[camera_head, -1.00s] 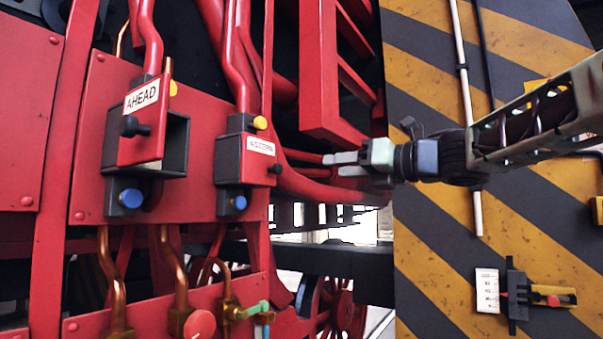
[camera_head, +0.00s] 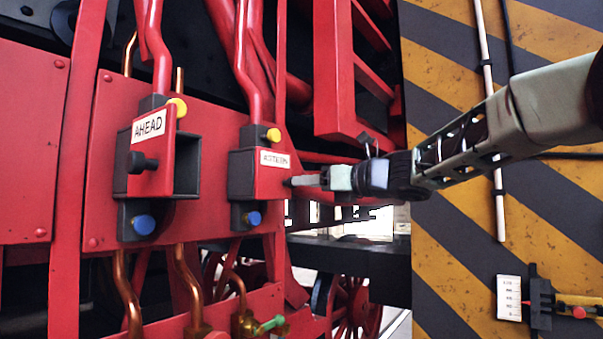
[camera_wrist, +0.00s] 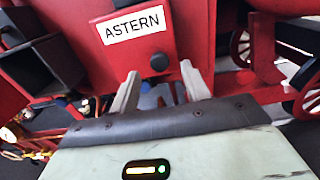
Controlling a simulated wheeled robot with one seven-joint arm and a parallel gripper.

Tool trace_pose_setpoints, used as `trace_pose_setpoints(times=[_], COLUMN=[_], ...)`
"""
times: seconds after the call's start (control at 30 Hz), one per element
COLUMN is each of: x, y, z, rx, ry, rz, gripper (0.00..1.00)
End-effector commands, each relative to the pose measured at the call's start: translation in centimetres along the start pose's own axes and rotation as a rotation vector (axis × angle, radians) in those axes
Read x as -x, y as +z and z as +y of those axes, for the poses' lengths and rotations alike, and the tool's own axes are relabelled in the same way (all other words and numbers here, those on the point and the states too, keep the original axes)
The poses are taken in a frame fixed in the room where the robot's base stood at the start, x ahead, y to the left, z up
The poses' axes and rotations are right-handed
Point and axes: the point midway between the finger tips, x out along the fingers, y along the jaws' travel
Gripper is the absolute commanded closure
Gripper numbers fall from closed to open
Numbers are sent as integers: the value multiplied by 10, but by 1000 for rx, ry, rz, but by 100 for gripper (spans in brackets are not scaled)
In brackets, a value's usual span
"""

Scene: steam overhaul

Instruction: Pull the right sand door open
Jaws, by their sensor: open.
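The right sand door (camera_head: 273,160) is a small red door labelled ASTERN on a dark box, and it looks shut. Its dark round knob (camera_wrist: 159,62) shows in the wrist view below the label. My gripper (camera_head: 303,181) is at the right of this door, its fingertips close to the knob. In the wrist view my gripper (camera_wrist: 163,82) is open, with one finger on each side below the knob. The knob lies at or just beyond the fingertips; contact cannot be told. The left door (camera_head: 150,155), labelled AHEAD, stands away from its dark box, whose hollow shows.
Yellow buttons (camera_head: 273,135) and blue buttons (camera_head: 252,218) sit above and below the boxes. Red pipes (camera_head: 243,60) and copper pipes (camera_head: 190,285) run close by. A striped yellow and black wall (camera_head: 450,255) stands at the right, behind my arm.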

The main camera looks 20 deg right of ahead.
Motion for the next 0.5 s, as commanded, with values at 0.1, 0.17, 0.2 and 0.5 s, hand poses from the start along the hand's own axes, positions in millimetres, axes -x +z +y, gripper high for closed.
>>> trace_pose_setpoints(times=[0.1,0.17,0.2,0.5], x=[-17,-23,-26,-32], y=[2,2,1,-1], z=[0,0,0,0], rx=[-1,0,0,0], ry=[1,1,1,0], rz=[1,1,1,0], gripper=[53,53,53,53])
